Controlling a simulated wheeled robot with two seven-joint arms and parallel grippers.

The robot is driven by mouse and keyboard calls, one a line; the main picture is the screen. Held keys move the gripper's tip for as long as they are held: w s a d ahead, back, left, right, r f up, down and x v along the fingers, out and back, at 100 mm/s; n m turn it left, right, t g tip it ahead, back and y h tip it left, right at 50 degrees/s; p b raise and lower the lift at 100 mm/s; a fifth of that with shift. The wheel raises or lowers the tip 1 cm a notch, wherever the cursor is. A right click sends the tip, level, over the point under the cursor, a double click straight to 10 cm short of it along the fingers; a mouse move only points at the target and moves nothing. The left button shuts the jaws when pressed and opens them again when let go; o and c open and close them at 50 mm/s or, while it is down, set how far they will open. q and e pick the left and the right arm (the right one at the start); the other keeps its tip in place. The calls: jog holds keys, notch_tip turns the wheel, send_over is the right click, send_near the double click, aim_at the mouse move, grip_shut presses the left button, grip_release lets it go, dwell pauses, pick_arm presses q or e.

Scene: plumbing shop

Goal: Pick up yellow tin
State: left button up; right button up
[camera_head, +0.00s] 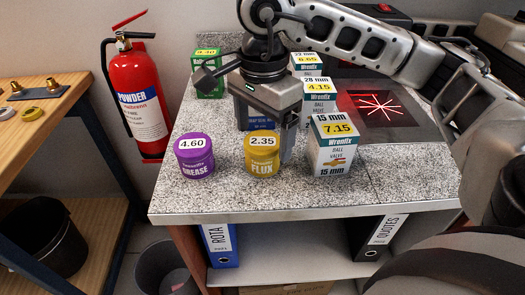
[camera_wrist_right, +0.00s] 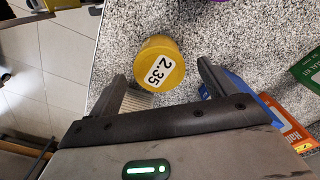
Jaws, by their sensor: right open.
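The yellow tin (camera_head: 262,158), labelled flux with a 2.35 price on its lid, stands upright near the front edge of the speckled counter (camera_head: 330,205). My right gripper (camera_head: 272,130) reaches down just behind it, with one finger visible at the tin's right. In the right wrist view, the yellow tin (camera_wrist_right: 160,66) lies ahead of and partly between the spread fingers of my right gripper (camera_wrist_right: 163,80). The jaws are open and hold nothing. Whether a finger touches the tin I cannot tell. My left gripper is not in view.
A purple grease tin (camera_head: 195,157) stands left of the yellow tin. A ball valve box (camera_head: 332,145) stands close on its right, with more boxes (camera_head: 319,98) behind. A blue box (camera_head: 241,110) is partly hidden by my gripper. A red fire extinguisher (camera_head: 138,95) stands left of the counter.

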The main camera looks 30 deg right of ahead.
aim_at(262, 141)
jog(key=shift+f, duration=1.95)
jog(key=c, duration=1.1)
jog(key=shift+c, duration=0.2)
jog(key=shift+r, duration=0.1)
